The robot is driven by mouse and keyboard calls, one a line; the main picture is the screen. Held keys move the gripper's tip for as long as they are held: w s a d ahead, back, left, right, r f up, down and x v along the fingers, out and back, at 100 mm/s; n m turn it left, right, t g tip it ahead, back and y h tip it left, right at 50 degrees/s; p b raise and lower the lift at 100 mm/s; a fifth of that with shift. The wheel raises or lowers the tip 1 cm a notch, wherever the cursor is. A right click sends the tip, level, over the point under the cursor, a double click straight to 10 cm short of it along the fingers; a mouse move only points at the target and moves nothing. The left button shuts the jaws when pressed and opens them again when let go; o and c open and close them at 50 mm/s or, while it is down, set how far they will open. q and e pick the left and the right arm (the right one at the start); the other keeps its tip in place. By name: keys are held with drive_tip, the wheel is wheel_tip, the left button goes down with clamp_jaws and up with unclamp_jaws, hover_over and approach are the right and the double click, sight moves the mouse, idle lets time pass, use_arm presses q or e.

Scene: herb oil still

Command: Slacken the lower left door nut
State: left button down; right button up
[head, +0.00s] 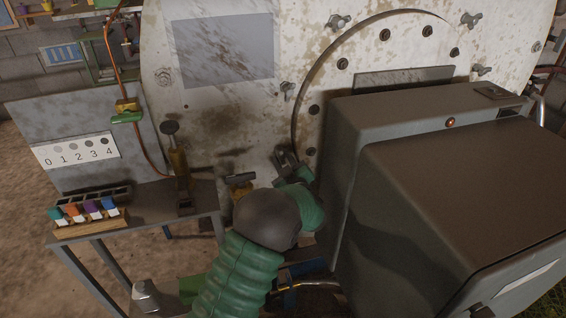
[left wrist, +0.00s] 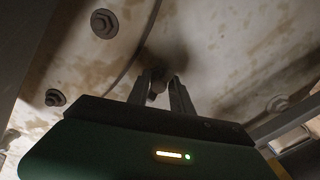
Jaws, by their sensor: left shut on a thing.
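The pale, stained still front (head: 235,115) carries a round door with a dark curved rim (head: 296,110). Wing nuts show around the door at upper left (head: 339,22), upper right (head: 470,19), right (head: 480,70) and left (head: 288,87). My left gripper (head: 287,160) is at the door's lower left edge, its green arm rising from below. In the left wrist view its two fingers (left wrist: 158,92) are shut on the lower left door nut (left wrist: 155,91), close against the still front. The fingers hide most of the nut. My right gripper is not in view.
A metal side table (head: 140,210) at left holds a rack of small coloured-label bottles (head: 85,215) and a brass fitting (head: 181,175). A 0-to-4 scale card (head: 75,150) stands behind. A copper pipe (head: 143,150) runs down beside the still front. Dark bolt heads (left wrist: 104,23) dot the door.

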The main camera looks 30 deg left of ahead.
use_arm(q)
drive_tip(key=shift+f+n, duration=0.1)
drive_tip(key=shift+n, duration=0.2)
drive_tip(key=shift+r, duration=0.2)
drive_tip(key=c, duration=1.3)
unclamp_jaws()
drive_tip(key=shift+w+a, duration=0.1)
drive_tip(key=shift+c, duration=0.2)
drive_tip(key=shift+o, duration=0.9)
drive_tip(key=shift+f, duration=0.1)
drive_tip(key=p+v, duration=0.2)
drive_tip(key=v, duration=1.4)
drive_tip(key=shift+s+d+p, duration=0.2)
drive_tip(key=shift+d+p, duration=0.1)
drive_tip(key=shift+d, duration=0.05)
